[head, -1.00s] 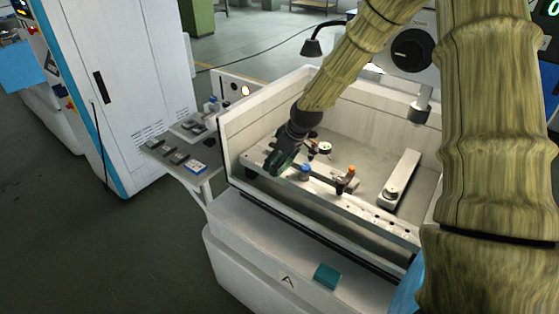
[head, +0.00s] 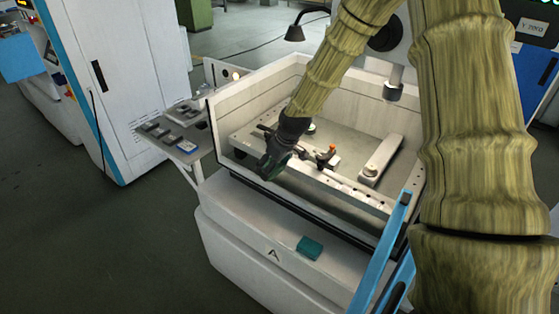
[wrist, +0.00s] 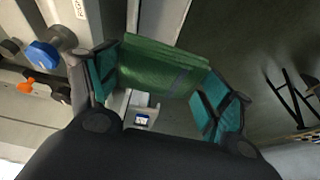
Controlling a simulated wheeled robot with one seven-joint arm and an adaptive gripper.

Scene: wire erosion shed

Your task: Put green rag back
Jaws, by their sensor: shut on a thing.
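The green rag (wrist: 160,68) is folded and held between the teal-padded fingers of my gripper (wrist: 157,84) in the wrist view. In the head view my gripper (head: 270,168) is over the left front part of the machine's open tank (head: 225,165); the rag is hard to tell from the dark fingers there. A teal, block-like thing (head: 310,248) lies on the white front ledge of the machine, below and right of my gripper; I cannot tell what it is.
A side shelf (head: 185,155) with small dark blocks stands left of the tank. An orange-topped clamp (head: 332,150) stands on the tank's rail. A blue-knobbed part (wrist: 45,52) is close left of my gripper. A blue panel edge (head: 380,255) stands at right.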

